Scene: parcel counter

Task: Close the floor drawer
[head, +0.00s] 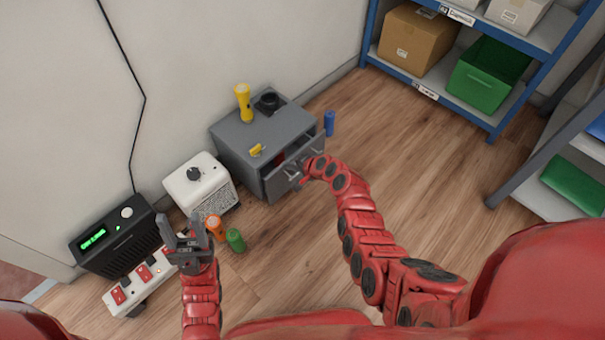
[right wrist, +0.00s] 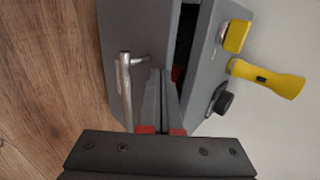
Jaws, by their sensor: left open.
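The grey floor drawer unit (head: 235,150) stands against the wall in the head view. Its drawer is partly open, with a dark gap behind the front and something red inside. In the right wrist view the drawer front (right wrist: 115,35) carries a silver bar handle (right wrist: 126,90). My right gripper (right wrist: 158,75) has its fingers together at the drawer front, beside the handle, with nothing visible between them. Whether it touches the front is unclear. In the head view my right arm partly hides that spot. My left gripper (head: 185,225) is open and empty, near the white box.
A yellow flashlight (head: 243,102), a dark round object (head: 268,102) and a small yellow item (head: 257,150) are on the unit. A blue can (head: 329,123), orange can (head: 214,226) and green can (head: 236,240) stand on the floor.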

